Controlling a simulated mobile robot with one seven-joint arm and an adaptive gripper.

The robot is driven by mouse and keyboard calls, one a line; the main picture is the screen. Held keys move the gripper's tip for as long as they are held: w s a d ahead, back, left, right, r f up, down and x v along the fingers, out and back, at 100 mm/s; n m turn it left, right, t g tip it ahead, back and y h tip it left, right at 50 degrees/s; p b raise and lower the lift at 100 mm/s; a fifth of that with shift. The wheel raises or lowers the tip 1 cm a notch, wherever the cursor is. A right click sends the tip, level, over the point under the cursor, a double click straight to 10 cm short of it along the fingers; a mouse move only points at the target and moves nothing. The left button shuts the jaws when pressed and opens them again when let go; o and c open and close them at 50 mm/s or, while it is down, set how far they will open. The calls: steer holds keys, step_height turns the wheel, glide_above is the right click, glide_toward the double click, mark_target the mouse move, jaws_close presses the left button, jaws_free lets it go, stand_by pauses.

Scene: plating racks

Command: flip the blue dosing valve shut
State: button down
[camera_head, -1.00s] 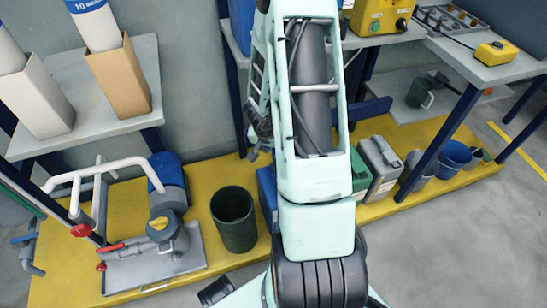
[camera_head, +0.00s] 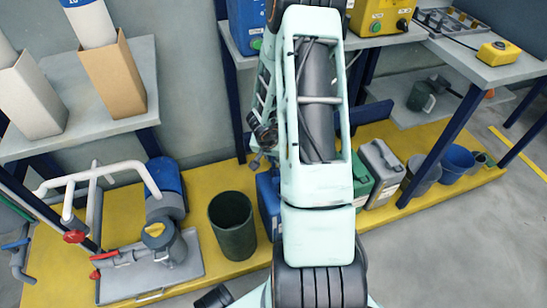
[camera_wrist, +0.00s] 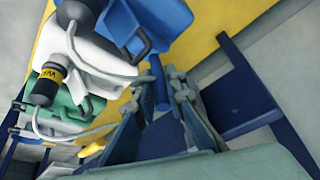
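The blue dosing valve handle (camera_head: 17,243) shows at the far left of the head view, on a grey pipe low beside the yellow platform. It looks roughly level, tilted slightly. My gripper (camera_head: 256,161) is partly hidden behind my arm in the middle of the head view, well to the right of the valve.
Red-handled valves (camera_head: 75,237) sit on the pipework right of the blue handle. A dark green bucket (camera_head: 231,225) and a grey pump (camera_head: 163,243) stand on the yellow platform (camera_head: 60,262). A grey shelf (camera_head: 85,130) overhangs the pipes. Jerrycans (camera_head: 381,170) stand right of my arm.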

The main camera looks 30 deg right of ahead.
stand_by(0.4)
steer(key=y+b, duration=0.1)
steer(key=y, duration=0.1)
steer(key=shift+m+t+y, duration=0.3)
steer(key=shift+t+y, duration=0.1)
steer(key=y, duration=0.2)
steer(key=t+y, duration=0.1)
steer(key=y, duration=0.1)
steer(key=shift+a+r+m+b, duration=0.15)
steer(key=shift+a+m+b, duration=0.15)
steer(key=shift+m, duration=0.1)
steer(key=shift+w+a+r+m+t+y, duration=0.2)
steer(key=shift+t+y, duration=0.35)
steer(key=shift+y, duration=0.75)
steer(key=shift+s+a+r+m+t+y, duration=0.15)
steer(key=shift+m+t+y, duration=0.3)
steer(key=shift+y, duration=0.85)
steer(key=shift+w+a+r+m+t+y, duration=0.15)
steer(key=shift+t+y, duration=0.45)
steer(key=shift+y, duration=0.7)
steer(key=c, duration=2)
jaws_free()
steer(key=shift+d+r, duration=0.1)
